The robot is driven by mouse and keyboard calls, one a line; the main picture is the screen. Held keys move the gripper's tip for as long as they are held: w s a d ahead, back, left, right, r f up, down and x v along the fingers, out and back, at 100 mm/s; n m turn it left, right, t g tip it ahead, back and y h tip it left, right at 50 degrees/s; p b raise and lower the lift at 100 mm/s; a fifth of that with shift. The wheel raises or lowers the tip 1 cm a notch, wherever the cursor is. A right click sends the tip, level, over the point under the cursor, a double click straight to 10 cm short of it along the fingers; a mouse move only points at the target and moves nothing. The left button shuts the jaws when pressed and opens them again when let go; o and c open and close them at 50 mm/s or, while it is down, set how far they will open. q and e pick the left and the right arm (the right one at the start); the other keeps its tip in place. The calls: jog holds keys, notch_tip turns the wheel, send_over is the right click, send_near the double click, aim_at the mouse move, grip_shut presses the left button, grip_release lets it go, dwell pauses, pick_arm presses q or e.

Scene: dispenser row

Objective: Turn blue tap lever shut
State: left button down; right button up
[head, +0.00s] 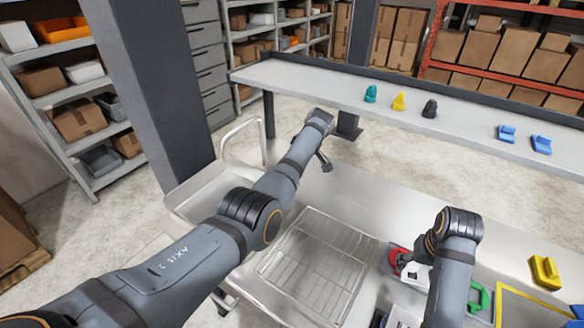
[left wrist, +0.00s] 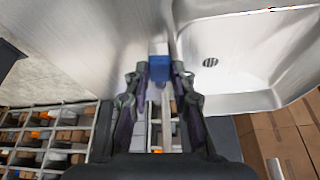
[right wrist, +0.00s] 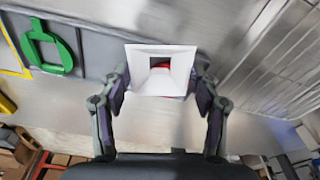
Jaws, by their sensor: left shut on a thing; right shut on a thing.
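In the left wrist view, the blue tap lever (left wrist: 159,68) shows as a small blue block at the edge of the steel counter. My left gripper (left wrist: 160,72) has its fingers on either side of it and is shut on it. In the head view, my left gripper (head: 325,161) is partly hidden by its own arm, and I cannot see the lever there. My right gripper (right wrist: 163,80) is shut on a white square-rimmed funnel (right wrist: 146,54) with something red visible through its opening. It also shows in the head view (head: 416,274).
A steel sink basin (left wrist: 250,75) lies beside the lever. A wire rack (head: 312,262) lies on the counter. A green ring-shaped handle (right wrist: 66,50) and a yellow block (head: 545,272) are at the right. Small coloured pieces stand on a long shelf (head: 330,85) behind.

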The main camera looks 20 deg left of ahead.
pick_arm(q)
jog(key=shift+w+d+n, duration=0.2)
jog(key=shift+w+n, duration=0.05)
jog(key=shift+n, duration=0.05)
dwell(0.4)
jog(key=c, duration=1.1)
grip_release()
jog(key=shift+r, duration=0.15)
jog(key=v, duration=1.1)
jog(key=shift+d+r, duration=0.3)
jog(key=shift+r, duration=0.05)
